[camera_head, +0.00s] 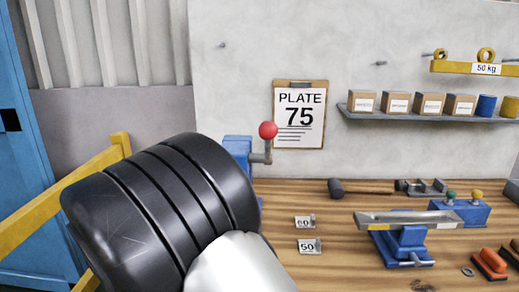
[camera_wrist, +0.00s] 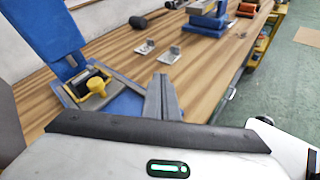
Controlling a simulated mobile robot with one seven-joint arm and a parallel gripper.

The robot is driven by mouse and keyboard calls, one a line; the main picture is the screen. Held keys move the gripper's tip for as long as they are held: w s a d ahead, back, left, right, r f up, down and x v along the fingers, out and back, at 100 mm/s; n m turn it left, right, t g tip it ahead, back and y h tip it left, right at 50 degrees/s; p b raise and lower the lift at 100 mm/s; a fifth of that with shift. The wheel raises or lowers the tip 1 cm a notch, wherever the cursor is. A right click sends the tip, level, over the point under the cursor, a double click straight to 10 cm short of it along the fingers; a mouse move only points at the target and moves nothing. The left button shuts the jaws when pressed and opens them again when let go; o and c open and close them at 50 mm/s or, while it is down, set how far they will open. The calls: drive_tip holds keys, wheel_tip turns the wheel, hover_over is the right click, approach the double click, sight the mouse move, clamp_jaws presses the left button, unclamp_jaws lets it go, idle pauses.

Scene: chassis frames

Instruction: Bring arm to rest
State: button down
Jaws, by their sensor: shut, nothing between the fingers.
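My gripper (camera_wrist: 163,97) shows in the wrist view, its grey fingers together and empty. It is over or near the front left part of the wooden workbench (camera_wrist: 120,55), close to a blue fixture (camera_wrist: 45,35) with a yellow knob. I cannot tell how high above the bench the fingers are. In the head view my own dark and white arm links fill the lower left, and the gripper is not seen there. They hide part of the bench (camera_head: 300,195) and of a blue device (camera_head: 238,147) with a red ball handle.
Two small number plates, 60 (camera_head: 304,222) and 50 (camera_head: 309,246), stand on the bench. Right of them are a blue vise-like stand (camera_head: 400,240), a mallet (camera_head: 337,188) and orange-handled blocks (camera_head: 490,263). A yellow rail (camera_head: 60,195) is at left. Green floor (camera_wrist: 275,110) is open beyond the bench edge.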

drive_tip(key=s+d+r+m+g+y, duration=0.3)
drive_tip(key=s+d+r+m+y, duration=0.1)
drive_tip(key=s+d+m, duration=0.5)
drive_tip(key=s+d+r+m+g+y, duration=0.35)
drive_tip(key=s+d+m, duration=0.25)
drive_tip(key=d+m, duration=0.4)
drive_tip(key=s+r+m+t+y+p, duration=0.1)
drive_tip(key=s+r+m+p, duration=0.1)
drive_tip(key=r+p, duration=0.7)
drive_tip(key=s+d+r+m+t+y+p, duration=0.1)
drive_tip(key=s+r+m+t+p, duration=0.1)
drive_tip(key=r+p, duration=0.7)
wheel_tip(320, 180, up, 4)
drive_tip(key=shift+s+f+y, duration=0.1)
drive_tip(key=shift+s+y, duration=0.05)
drive_tip(key=shift+y, duration=0.2)
